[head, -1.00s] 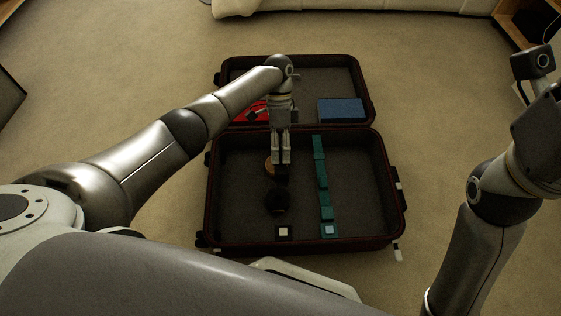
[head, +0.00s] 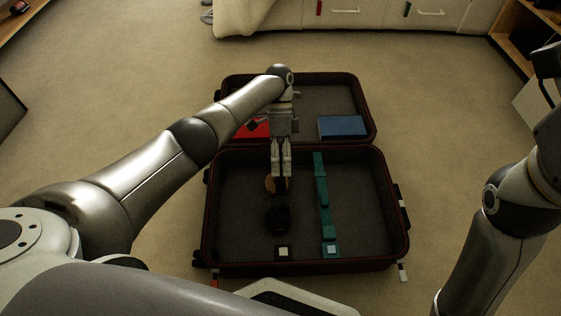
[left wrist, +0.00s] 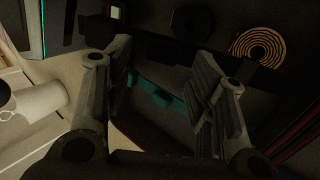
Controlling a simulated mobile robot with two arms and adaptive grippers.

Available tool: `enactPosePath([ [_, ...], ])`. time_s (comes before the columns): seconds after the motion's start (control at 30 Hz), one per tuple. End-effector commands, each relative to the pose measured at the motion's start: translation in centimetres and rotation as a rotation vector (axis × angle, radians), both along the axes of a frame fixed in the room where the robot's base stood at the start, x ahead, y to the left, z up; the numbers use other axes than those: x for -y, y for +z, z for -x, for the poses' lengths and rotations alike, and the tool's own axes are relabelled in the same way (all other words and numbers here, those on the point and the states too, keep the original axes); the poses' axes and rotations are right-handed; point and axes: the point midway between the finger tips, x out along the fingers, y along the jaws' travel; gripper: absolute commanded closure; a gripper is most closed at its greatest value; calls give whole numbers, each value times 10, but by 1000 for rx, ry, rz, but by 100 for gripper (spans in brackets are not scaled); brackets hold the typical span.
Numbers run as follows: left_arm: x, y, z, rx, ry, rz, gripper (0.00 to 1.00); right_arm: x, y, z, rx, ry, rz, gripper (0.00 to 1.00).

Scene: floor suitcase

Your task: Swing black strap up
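The black strap has a white-squared end (head: 283,252) at the near wall of the open suitcase (head: 234,265). Its dark length is hard to tell from the dark lining and is partly hidden by my gripper. My left gripper (head: 281,178) points down into the near half of the suitcase, above the strap's line. In the left wrist view my left gripper (left wrist: 165,90) has its fingers well apart, with no thing clearly held. Whether it touches the strap I cannot tell. My right arm shows at the right, but its fingers do not.
A teal strap (head: 323,205) lies to the right of the gripper. A black round thing (head: 277,218) and a tan coil (head: 269,184) lie close to it. A blue box (head: 342,126) and a red thing (head: 254,130) lie in the far half. Carpet surrounds the suitcase.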

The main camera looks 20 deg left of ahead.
Motion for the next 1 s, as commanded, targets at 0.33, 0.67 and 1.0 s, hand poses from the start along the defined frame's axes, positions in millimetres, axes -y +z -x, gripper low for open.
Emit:
enactPosePath([
  [0.33, -1, 2, -2, 3, 2, -1, 43, 1, -1, -1, -2, 0, -3, 100],
  [0.67, -10, 39, -27, 4, 3, -1, 43, 0, 0, 0, -1, 0, -1, 100],
  [1.0, -15, 57, -39, 1, 1, 0, 43, 0, 0, 0, 0, 0, -1, 100],
])
